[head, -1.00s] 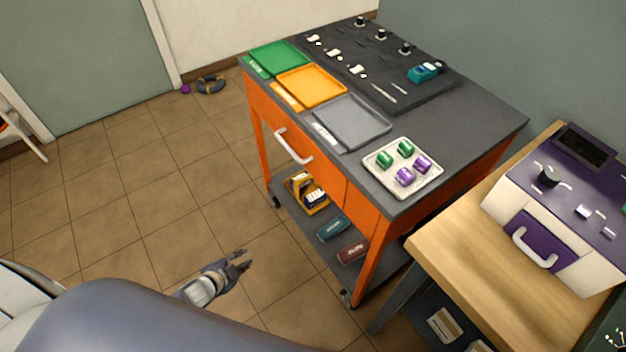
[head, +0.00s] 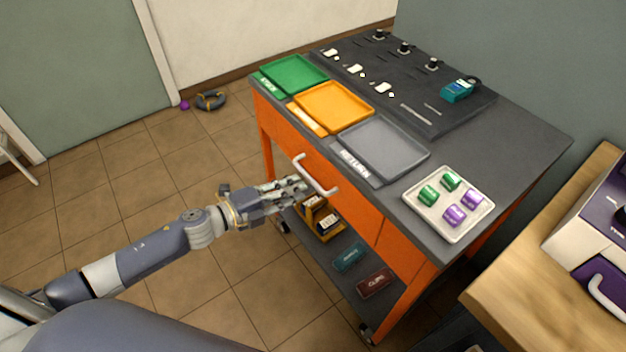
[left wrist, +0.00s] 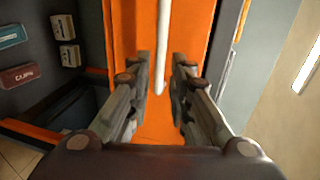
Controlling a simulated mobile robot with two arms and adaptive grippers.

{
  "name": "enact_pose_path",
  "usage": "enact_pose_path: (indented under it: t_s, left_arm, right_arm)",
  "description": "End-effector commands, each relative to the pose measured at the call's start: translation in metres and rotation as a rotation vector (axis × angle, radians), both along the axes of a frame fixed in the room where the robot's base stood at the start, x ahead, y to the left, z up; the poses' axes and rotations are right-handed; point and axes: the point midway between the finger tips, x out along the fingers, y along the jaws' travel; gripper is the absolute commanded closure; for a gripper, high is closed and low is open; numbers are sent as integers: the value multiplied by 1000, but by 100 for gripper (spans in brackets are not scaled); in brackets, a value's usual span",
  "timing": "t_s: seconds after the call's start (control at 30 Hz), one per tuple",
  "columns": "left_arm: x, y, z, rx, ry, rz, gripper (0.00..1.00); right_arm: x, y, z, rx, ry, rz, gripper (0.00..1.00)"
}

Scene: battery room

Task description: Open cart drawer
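The orange cart (head: 400,240) has a drawer front (head: 345,205) with a white bar handle (head: 316,176). The drawer looks shut. My left gripper (head: 298,185) is at the drawer front, close to the handle. In the left wrist view the handle (left wrist: 162,45) runs down between the two open fingers of the left gripper (left wrist: 163,85), with a gap on each side. The fingers point at the orange drawer front (left wrist: 165,125). I cannot see my right gripper.
Green (head: 294,76), orange (head: 333,107) and grey (head: 384,147) trays lie on the cart top, beside a white tray (head: 437,222) of green and purple pieces. The lower shelf (head: 340,285) holds a yellow caddy (head: 320,222) and boxes. A wooden table (head: 520,290) stands right.

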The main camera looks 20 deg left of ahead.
Motion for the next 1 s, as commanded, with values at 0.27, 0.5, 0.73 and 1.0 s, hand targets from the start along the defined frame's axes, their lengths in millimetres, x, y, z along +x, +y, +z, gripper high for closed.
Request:
enact_pose_path:
  t_s: [0.27, 0.5, 0.73, 1.0]
  left_arm:
    - [34, -27, -7, 0, -2, 0, 81]
    - [50, -39, -13, -1, 1, 0, 81]
    - [51, -40, -14, 1, 1, 0, 81]
    - [51, -40, -14, 0, 1, 0, 100]
  right_arm:
    - [12, 3, 6, 4, -19, 0, 60]
    - [12, 9, 7, 12, -19, -1, 60]
    - [11, 12, 7, 15, -17, 0, 60]
    - [10, 10, 7, 12, -15, 1, 60]
